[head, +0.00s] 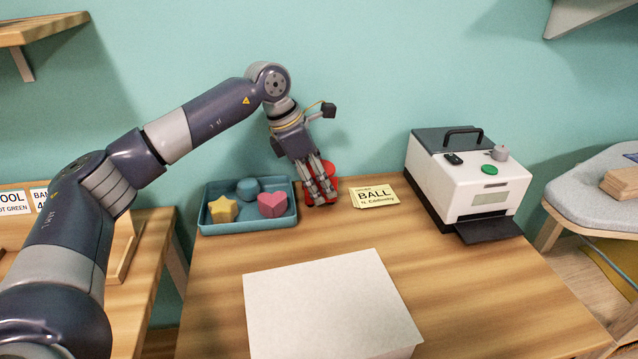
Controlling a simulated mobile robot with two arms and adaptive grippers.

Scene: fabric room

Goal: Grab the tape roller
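A red object (329,169), which looks like the tape roller, stands at the back of the wooden table, right of the blue tray. It is partly hidden behind my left gripper (321,196). My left gripper points down, with its fingers in front of or around the red object; I cannot tell whether they touch it. The fingers look close together, but what lies between them is hidden. My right gripper is not in view.
A blue tray (207,229) holds a yellow star, a blue round piece and a pink heart. A "BALL" card (373,196) lies right of the gripper. A white printer (483,188) stands further right. A large white sheet or block (330,305) covers the front middle.

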